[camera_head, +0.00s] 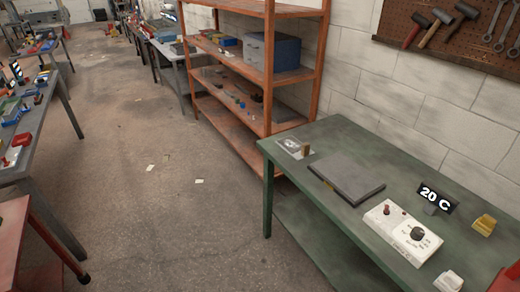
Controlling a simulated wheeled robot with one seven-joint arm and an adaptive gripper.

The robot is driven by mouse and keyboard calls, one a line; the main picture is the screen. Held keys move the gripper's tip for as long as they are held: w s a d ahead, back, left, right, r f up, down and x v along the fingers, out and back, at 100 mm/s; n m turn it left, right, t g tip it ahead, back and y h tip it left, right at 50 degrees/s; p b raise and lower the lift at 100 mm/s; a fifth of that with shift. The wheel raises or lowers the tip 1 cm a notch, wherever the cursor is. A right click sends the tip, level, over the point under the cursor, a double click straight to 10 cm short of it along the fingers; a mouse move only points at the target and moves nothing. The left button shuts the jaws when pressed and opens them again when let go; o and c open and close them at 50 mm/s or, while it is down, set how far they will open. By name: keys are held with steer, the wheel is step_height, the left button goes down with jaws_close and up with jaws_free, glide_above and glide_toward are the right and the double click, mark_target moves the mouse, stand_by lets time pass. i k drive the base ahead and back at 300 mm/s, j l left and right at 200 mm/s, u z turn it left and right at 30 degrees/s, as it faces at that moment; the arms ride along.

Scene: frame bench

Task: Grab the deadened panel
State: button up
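A flat dark grey rectangular panel (345,176) lies on the green bench (318,143) at the right. It looks like the deadened panel, but I cannot tell its surface layer from here. A thin dark strip shows along its right edge. My gripper is not in view, so I cannot see its state or its place relative to the panel.
A white control box (403,232) with a knob, a black "20 C" sign (437,198) and a yellow block (483,225) stand right of the panel. A small brown block (305,150) is behind it. An orange shelf (264,130) stands beyond the bench. The floor (170,215) at left is mostly clear.

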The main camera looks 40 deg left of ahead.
mark_target(299, 151)
steer(key=u, duration=1.4)
steer(key=i+j, duration=0.25)
steer(key=i, duration=0.35)
steer(key=i+j+z, duration=0.1)
steer(key=i+j, duration=0.15)
steer(key=i, duration=0.3)
steer(key=i+j, duration=0.3)
steer(key=i, duration=0.3)
steer(key=i+j+z, duration=0.1)
steer(key=i+j, duration=0.2)
steer(key=i, duration=0.25)
steer(key=i+j, duration=0.35)
steer(key=i, duration=0.2)
steer(key=z, duration=0.05)
